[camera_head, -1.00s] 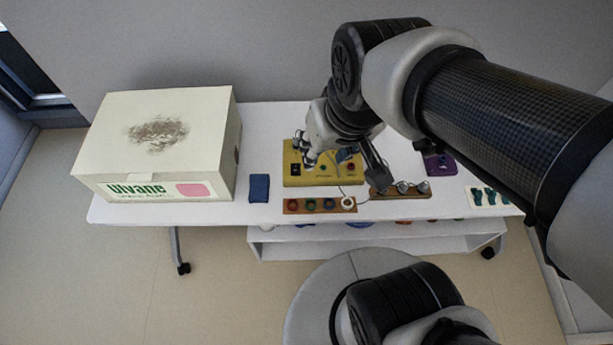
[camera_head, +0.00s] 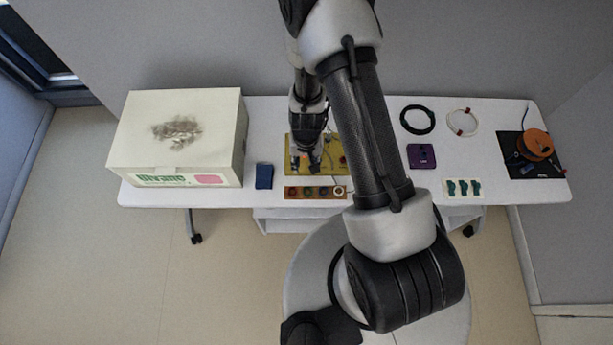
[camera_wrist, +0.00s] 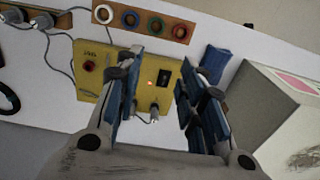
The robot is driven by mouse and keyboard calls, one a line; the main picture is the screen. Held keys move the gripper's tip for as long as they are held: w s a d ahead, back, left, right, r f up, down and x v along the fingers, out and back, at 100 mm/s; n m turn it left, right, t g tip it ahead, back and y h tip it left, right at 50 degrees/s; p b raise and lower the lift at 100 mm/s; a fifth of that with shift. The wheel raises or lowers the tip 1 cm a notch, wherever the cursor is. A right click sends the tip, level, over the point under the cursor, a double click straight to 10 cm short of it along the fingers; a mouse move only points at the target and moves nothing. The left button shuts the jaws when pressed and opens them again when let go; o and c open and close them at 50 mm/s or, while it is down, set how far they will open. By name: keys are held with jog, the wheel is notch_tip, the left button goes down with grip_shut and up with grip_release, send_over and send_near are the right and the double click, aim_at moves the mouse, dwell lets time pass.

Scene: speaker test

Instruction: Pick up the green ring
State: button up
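The green ring (camera_head: 308,192) sits on a brown wooden strip (camera_head: 316,188) at the table's front edge, between a red ring (camera_head: 293,191) and a blue ring (camera_head: 323,192). A white ring (camera_head: 339,191) is at the strip's right end. In the wrist view the green ring (camera_wrist: 155,25) is near the top, beyond my fingertips. My gripper (camera_head: 306,166) is above the yellow box (camera_head: 340,168), behind the strip. In the wrist view my gripper (camera_wrist: 158,72) has its blue-padded fingers apart, with nothing held between them.
A grey cable and plug (camera_wrist: 150,117) show at the yellow box. A purple plate (camera_head: 421,156), black cable coil (camera_head: 417,120) and orange spool (camera_head: 537,144) lie right.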

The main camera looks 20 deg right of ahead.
aim_at(308, 192)
jog(key=f+b, duration=0.6)
jog(key=s+f+b, duration=0.1)
jog(key=f+b, duration=0.4)
jog(key=f, duration=0.2)
jog(key=f+b, duration=0.6)
jog(key=shift+s+d+f+b, duration=0.15)
jog(key=shift+d+f+b, duration=0.05)
jog(key=shift+d+b, duration=0.1)
jog(key=shift+r, duration=0.1)
jog(key=shift+c, duration=0.2)
jog(key=shift+c, duration=1.3)
jog(key=shift+r+p, duration=0.2)
jog(key=shift+p, duration=0.1)
